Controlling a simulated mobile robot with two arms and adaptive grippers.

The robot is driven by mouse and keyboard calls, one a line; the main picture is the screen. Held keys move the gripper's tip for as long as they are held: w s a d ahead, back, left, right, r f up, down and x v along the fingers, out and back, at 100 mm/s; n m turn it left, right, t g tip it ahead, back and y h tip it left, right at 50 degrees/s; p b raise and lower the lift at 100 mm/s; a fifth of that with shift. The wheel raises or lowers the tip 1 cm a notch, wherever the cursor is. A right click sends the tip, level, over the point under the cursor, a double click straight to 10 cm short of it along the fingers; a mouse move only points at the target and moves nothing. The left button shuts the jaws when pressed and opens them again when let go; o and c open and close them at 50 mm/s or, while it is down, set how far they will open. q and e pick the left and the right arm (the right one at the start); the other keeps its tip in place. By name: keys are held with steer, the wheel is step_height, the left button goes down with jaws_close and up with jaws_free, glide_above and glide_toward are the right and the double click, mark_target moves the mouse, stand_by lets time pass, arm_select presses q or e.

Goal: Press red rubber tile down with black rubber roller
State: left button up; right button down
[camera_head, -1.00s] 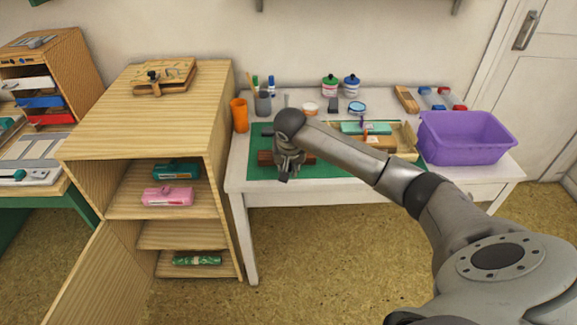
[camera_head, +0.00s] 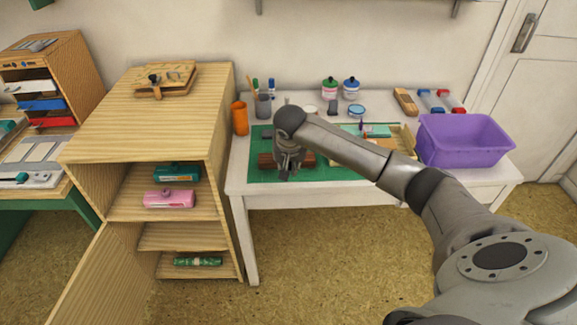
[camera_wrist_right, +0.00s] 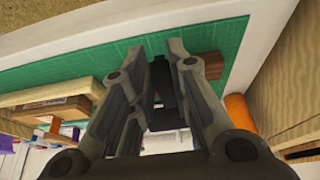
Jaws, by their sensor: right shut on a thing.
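My right gripper (camera_head: 288,174) is over the green mat (camera_head: 322,175) on the white table. In the right wrist view its fingers (camera_wrist_right: 170,60) are shut on a black piece (camera_wrist_right: 162,88), which looks like the black rubber roller, mostly hidden between them. My left gripper is not in view.
A wooden tray (camera_head: 408,140) with several items is right of the mat, partly behind my right arm. A purple bin (camera_head: 465,140) stands at the table's right end. An orange cup (camera_head: 240,117) stands at the left, beside the open wooden cabinet (camera_head: 150,100).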

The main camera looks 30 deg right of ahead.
steer(key=shift+r+p, duration=1.3)
steer(key=shift+r, duration=1.15)
steer(key=s+a+r+n+y, duration=0.1)
steer(key=s+a+r+n, duration=0.2)
steer(key=s+a+r, duration=0.2)
steer(key=s+a+r+n+y, duration=0.1)
steer(key=s+a+r+n, duration=0.2)
steer(key=s+a+r, duration=0.2)
steer(key=s+a, duration=0.3)
steer(key=a, duration=0.4)
steer(key=shift+s+a+t, duration=0.35)
steer(key=shift+t, duration=0.05)
